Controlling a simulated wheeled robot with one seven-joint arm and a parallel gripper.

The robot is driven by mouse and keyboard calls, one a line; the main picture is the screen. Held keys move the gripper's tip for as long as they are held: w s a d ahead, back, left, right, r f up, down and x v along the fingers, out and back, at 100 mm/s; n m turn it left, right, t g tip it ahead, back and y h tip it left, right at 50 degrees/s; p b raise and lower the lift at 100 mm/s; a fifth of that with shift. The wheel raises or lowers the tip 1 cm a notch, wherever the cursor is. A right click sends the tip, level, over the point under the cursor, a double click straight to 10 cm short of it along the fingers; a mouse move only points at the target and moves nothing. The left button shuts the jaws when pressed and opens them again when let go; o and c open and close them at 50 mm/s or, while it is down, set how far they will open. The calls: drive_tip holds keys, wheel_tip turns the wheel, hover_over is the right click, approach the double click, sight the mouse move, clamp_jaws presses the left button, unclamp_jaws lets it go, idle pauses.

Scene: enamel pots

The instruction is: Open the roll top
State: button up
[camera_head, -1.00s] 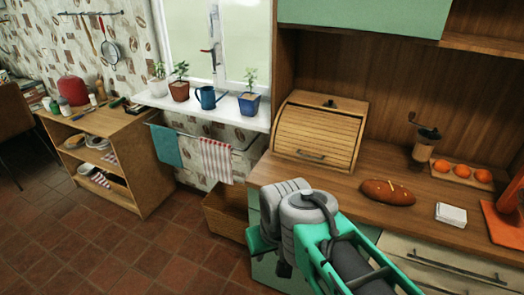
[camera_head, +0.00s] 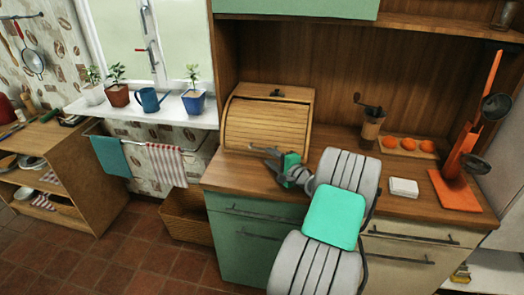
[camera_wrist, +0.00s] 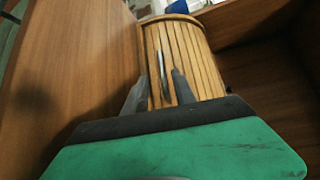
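The roll top is the slatted wooden front of a bread box (camera_head: 268,122) on the counter, and it is down and closed. In the wrist view the slatted front (camera_wrist: 192,58) lies ahead, with its metal bar handle (camera_wrist: 162,60) between the fingertips in the picture. My gripper (camera_head: 260,155) is at the low front of the box, fingers apart and empty. In the wrist view my gripper (camera_wrist: 161,80) is open, a finger on each side of the handle's near end. I cannot tell whether it touches. My gripper partly covers the handle in the head view.
A coffee grinder (camera_head: 372,125), a tray of oranges (camera_head: 408,147), a white stack (camera_head: 404,187) and an orange utensil stand (camera_head: 458,165) are on the counter to the right. Potted plants and a blue can (camera_head: 150,99) stand on the windowsill at left.

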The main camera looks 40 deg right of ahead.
sight(261, 149)
drive_tip(key=shift+w+d, duration=0.2)
drive_tip(key=shift+d, duration=0.1)
drive_tip(key=w, duration=0.4)
drive_tip(key=w+f+p, duration=0.1)
drive_tip(key=w, duration=0.2)
drive_tip(key=shift+d, duration=0.35)
drive_tip(key=shift+c, duration=0.4)
clamp_jaws()
